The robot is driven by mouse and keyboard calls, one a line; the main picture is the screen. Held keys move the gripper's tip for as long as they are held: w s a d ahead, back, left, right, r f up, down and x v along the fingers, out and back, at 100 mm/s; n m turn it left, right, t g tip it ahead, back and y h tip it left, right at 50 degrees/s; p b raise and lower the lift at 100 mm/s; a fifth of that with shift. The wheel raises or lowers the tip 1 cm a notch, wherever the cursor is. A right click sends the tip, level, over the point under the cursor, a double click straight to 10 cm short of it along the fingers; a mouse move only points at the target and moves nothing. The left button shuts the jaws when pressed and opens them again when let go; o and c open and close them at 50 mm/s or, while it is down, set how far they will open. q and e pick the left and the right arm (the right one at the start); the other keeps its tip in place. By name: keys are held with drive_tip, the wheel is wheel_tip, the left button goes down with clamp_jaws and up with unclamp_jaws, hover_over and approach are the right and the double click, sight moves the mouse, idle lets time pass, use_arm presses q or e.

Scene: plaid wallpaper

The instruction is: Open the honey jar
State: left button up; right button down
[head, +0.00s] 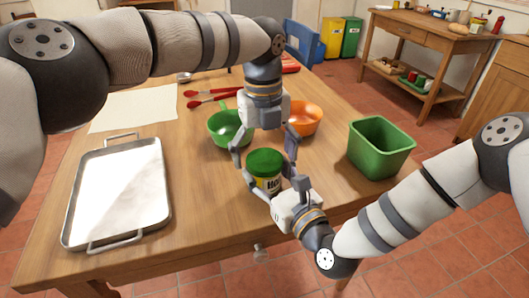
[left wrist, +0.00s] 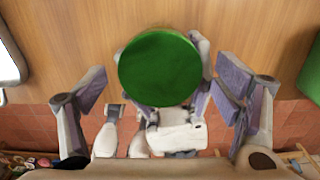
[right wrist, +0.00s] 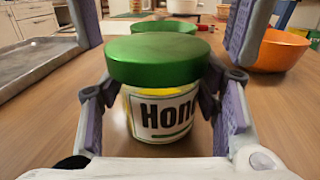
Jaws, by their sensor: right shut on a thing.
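The honey jar (head: 268,183) stands upright near the table's front edge, with a yellow body, a white label and a green lid (head: 265,161). The lid sits on the jar in the right wrist view (right wrist: 158,58). My right gripper (head: 268,190) is shut on the jar's body from the front, its fingers on both sides of the label. My left gripper (head: 264,158) points down from above, its fingers spread wide on either side of the lid. In the left wrist view the round lid (left wrist: 160,67) lies between the open fingers, with gaps on both sides.
A metal tray (head: 76,188) lies at left, a green bin (head: 380,146) at right. A green bowl (head: 226,128) and an orange bowl (head: 306,118) stand behind the jar. Red utensils (head: 208,101) lie farther back. Bare tabletop lies between tray and jar.

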use_arm(q)
wheel_tip(320, 180, up, 5)
drive_tip(key=shift+f, duration=0.2)
use_arm(e)
drive_tip(key=shift+c, duration=2.4)
unclamp_jaws()
